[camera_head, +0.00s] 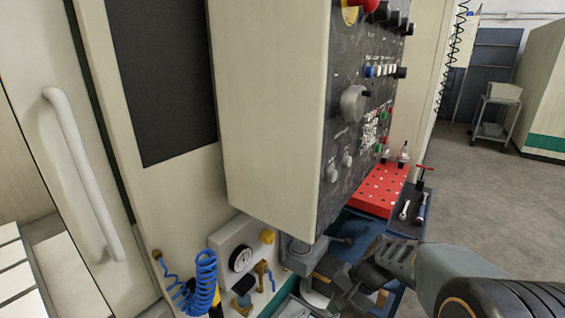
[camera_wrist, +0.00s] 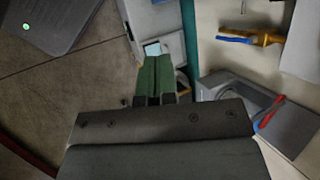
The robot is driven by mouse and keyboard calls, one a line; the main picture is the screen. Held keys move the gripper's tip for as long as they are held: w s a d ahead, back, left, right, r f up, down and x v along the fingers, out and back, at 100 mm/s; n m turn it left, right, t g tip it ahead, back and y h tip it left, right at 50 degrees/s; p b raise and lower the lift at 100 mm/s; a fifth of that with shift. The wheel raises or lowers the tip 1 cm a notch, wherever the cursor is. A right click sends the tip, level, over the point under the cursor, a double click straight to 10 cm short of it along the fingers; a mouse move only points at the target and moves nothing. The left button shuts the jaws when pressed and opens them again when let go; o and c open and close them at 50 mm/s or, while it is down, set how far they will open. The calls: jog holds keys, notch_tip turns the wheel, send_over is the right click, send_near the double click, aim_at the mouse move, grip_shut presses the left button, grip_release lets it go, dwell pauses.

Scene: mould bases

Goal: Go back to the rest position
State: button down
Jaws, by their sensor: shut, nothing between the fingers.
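In the wrist view, my gripper (camera_wrist: 156,62) shows its two greenish fingers side by side, closed with nothing between them. A small white and grey item lies beyond the fingertips, with a pale surface around it. In the head view, my arm comes in from the lower right and reaches left below the control panel (camera_head: 270,110). The fingertips are hard to make out there among the dark parts.
The control panel overhangs the arm closely. A red perforated plate (camera_head: 378,190) and a dark tool tray (camera_head: 409,212) lie behind the arm. A blue coiled hose (camera_head: 205,280) and gauge (camera_head: 241,259) are at lower left. Open floor (camera_head: 500,200) lies to the right.

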jog(key=s+d+r+n+t+h+p, duration=0.1)
jog(key=s+r+n+t+h+p, duration=0.1)
jog(key=r, duration=0.7)
jog(key=s+d+r+n+t+h+p, duration=0.2)
jog(key=s+r+n+h+p, duration=0.2)
jog(key=r+p, duration=0.3)
jog(key=shift+s+d+r+n, duration=0.3)
jog(key=shift+s+r+n, duration=0.25)
jog(key=shift+r, duration=0.55)
